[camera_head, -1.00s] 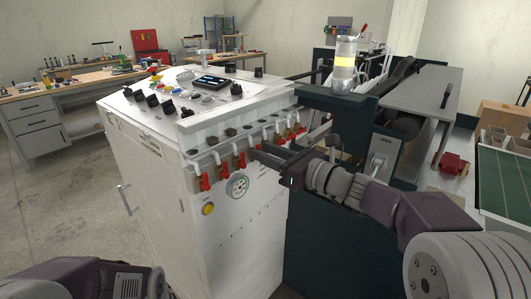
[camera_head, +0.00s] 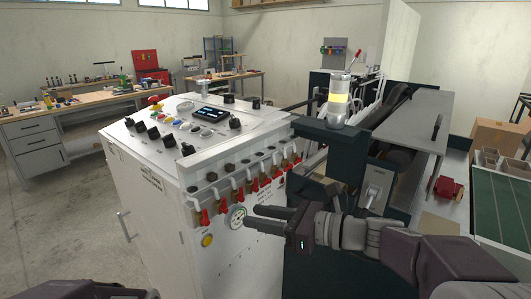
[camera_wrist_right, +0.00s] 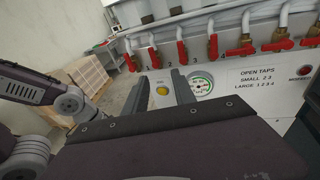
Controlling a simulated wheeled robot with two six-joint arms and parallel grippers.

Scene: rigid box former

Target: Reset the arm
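My right gripper (camera_head: 256,217) is in front of the white machine cabinet, below the tap row and apart from the taps. In the right wrist view its two fingers (camera_wrist_right: 158,88) stand apart with nothing between them. The taps have red handles (camera_wrist_right: 182,52); the leftmost several hang down, while those further right (camera_wrist_right: 278,45) lie sideways. My left arm (camera_head: 98,291) shows only partly at the bottom left; it also shows in the right wrist view (camera_wrist_right: 40,90). I see no left fingertips.
The white cabinet (camera_head: 155,215) carries a control panel (camera_head: 209,114), a gauge (camera_head: 237,216) and a yellow button (camera_head: 206,240). Clear floor (camera_head: 60,215) lies to the left.

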